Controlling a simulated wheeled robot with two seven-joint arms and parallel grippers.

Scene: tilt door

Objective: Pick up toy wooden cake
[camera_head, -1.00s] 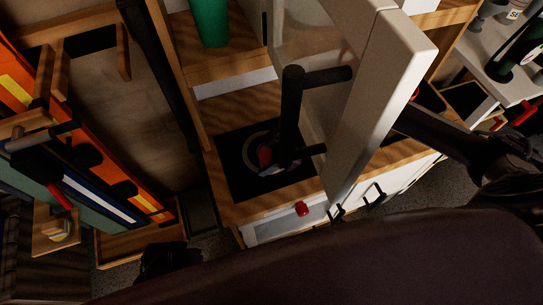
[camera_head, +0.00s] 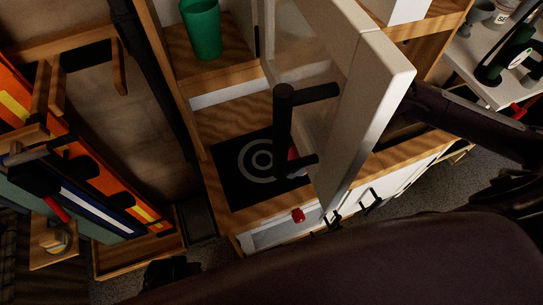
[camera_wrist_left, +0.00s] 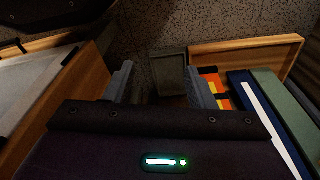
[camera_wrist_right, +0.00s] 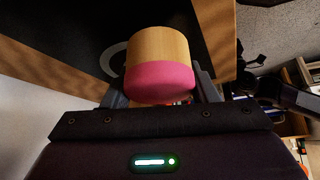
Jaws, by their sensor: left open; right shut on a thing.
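The toy wooden cake (camera_wrist_right: 160,68), a round block of pale wood with a pink end, is held between the fingers of my right gripper (camera_wrist_right: 160,88) in the right wrist view. In the head view only a small pink patch of the cake (camera_head: 293,154) shows beside the black door handle (camera_head: 284,122); the door hides most of my right gripper. The white framed door (camera_head: 372,105) stands open and tilted, with my right arm behind it. My left gripper (camera_wrist_left: 158,88) is open and empty in the left wrist view, above the floor near a wooden tray.
A green cup (camera_head: 202,30) stands on the upper shelf. Colourful boards (camera_head: 85,185) stand at the left. A white side table (camera_head: 490,80) holds several items at the right.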

